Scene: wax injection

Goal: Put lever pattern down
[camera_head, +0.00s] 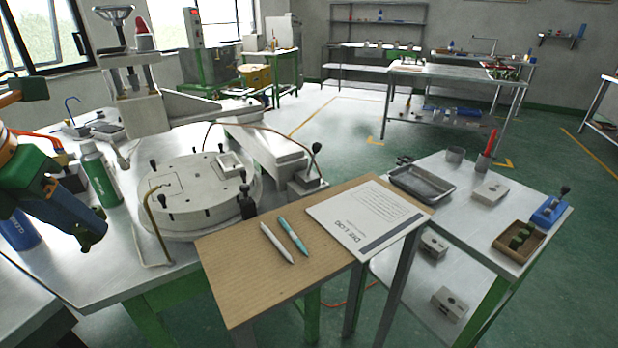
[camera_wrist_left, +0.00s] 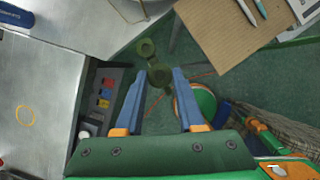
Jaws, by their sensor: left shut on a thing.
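My left gripper (camera_head: 92,236) hangs at the left of the head view, beside the front left of the metal table. In the left wrist view its two blue fingers (camera_wrist_left: 160,72) are shut on an olive-green lever pattern (camera_wrist_left: 147,48), which sticks out past the fingertips over the green floor. A similar green piece (camera_head: 522,236) lies in a brown tray (camera_head: 506,246) on the right-hand table.
A round white die fixture (camera_head: 200,195) and a green-and-white bottle (camera_head: 100,175) stand on the metal table. A brown board (camera_head: 240,262) holds two pens and a paper (camera_head: 366,216).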

